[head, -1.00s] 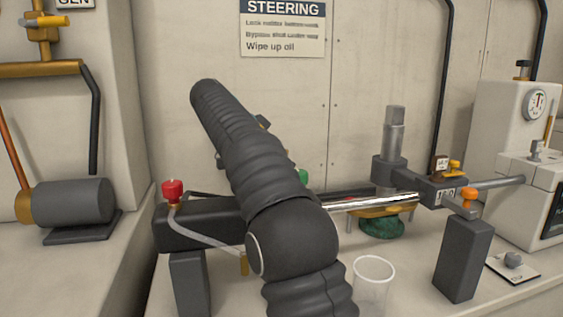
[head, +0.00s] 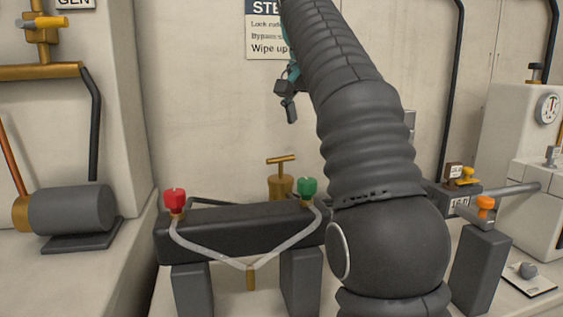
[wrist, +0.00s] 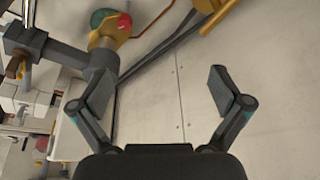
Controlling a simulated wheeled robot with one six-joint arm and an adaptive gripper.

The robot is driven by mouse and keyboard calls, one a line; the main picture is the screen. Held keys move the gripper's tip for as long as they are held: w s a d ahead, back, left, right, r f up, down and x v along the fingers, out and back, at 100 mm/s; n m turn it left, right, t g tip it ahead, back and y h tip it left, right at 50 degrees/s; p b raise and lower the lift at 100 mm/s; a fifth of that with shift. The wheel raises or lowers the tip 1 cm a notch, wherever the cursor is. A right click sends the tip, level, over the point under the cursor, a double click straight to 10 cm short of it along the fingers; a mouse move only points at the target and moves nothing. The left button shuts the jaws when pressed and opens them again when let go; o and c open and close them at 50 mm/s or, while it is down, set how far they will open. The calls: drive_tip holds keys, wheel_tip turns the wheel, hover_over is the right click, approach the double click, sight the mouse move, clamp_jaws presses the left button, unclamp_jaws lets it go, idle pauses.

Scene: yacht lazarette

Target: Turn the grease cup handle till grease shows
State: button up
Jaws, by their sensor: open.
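A brass cup with a T-shaped handle (head: 281,160), which looks like the grease cup (head: 280,187), stands behind the black cylinder, between the red and green knobs in the head view. Its lower part is hidden by the cylinder. I see no grease on it. My gripper (head: 289,98) is up against the wall background, above the cup and apart from it, partly hidden by my arm. In the wrist view my gripper (wrist: 161,90) is open, with only bare wall panel between its fingers.
The black cylinder (head: 215,237) carries a red knob (head: 174,200), a green knob (head: 307,188) and clear hoses. A dark post with an orange knob (head: 485,206) stands at right. A grey motor (head: 72,208) lies at left.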

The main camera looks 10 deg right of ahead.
sight(281, 158)
drive_tip(key=a+r+n+t+y, duration=0.1)
drive_tip(key=a+r+n+y, duration=0.15)
drive_tip(key=a+n, duration=0.35)
drive_tip(key=w+f+n, duration=0.1)
drive_tip(key=w+f, duration=0.1)
drive_tip(key=f, duration=0.2)
drive_tip(key=w+f+n, duration=0.1)
drive_tip(key=w+f, duration=0.1)
drive_tip(key=f, duration=0.2)
drive_tip(key=w+f+n, duration=0.1)
drive_tip(key=f, duration=0.4)
drive_tip(key=shift+w+n+y, duration=0.35)
drive_tip(key=shift+w+n, duration=0.05)
drive_tip(key=c, duration=1)
